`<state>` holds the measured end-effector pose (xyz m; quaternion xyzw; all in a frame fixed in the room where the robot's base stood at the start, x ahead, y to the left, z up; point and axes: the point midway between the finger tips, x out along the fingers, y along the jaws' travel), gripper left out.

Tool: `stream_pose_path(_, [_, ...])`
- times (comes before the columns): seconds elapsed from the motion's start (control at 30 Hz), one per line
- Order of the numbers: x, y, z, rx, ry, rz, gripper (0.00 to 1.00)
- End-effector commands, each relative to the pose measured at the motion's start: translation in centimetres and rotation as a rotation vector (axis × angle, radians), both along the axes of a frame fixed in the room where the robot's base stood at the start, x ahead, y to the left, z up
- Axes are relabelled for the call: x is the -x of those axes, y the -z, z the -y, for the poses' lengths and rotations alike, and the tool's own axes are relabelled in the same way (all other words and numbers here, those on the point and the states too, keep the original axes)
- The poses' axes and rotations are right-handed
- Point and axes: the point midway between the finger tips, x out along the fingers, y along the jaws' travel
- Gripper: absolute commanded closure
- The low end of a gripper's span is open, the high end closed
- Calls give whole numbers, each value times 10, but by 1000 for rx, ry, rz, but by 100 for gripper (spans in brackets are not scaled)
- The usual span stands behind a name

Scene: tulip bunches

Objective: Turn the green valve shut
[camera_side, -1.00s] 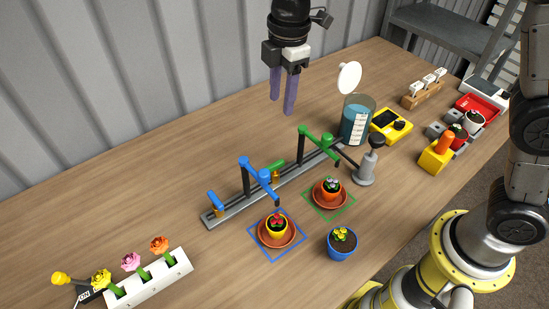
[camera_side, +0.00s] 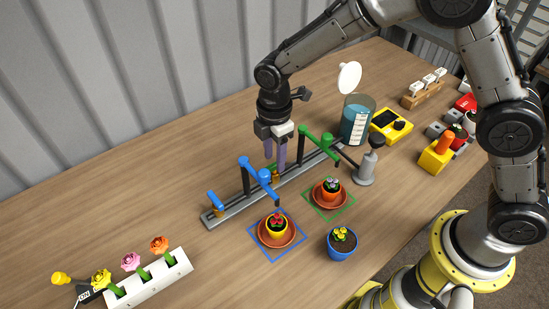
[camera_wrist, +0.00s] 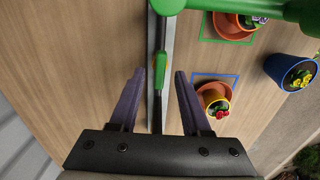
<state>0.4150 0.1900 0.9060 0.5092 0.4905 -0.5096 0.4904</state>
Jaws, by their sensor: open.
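The green valve handle (camera_wrist: 159,70) lies in line with the rail in the wrist view, between my fingers. My gripper (camera_wrist: 161,76) is open, with one dark purple finger on each side of the handle and a gap on both sides. In the side view my gripper (camera_side: 275,164) points down over the middle of the rail, and its fingers hide most of the green handle. The valve's brass body (camera_side: 275,176) shows just below the fingertips. I cannot tell the exact fingertip height relative to the handle.
A blue valve handle (camera_side: 215,200) sits at the rail's left end, lying across it. A blue spout arm (camera_side: 258,174) and a green spout arm (camera_side: 318,138) stand close on either side of my gripper. Potted flowers on saucers (camera_side: 290,239) stand in front.

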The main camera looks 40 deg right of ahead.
Motion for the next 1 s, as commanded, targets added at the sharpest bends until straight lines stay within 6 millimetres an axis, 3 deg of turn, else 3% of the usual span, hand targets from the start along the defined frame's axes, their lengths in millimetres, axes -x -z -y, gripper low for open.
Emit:
stream_pose_path(0.17, [0, 13, 0, 0, 0, 0, 52])
stream_pose_path(0.47, [0, 15, 0, 0, 0, 1, 52])
stream_pose_path(0.73, [0, 14, 0, 0, 0, 1, 99])
stream_pose_path(1.0, [0, 14, 0, 0, 0, 0, 100])
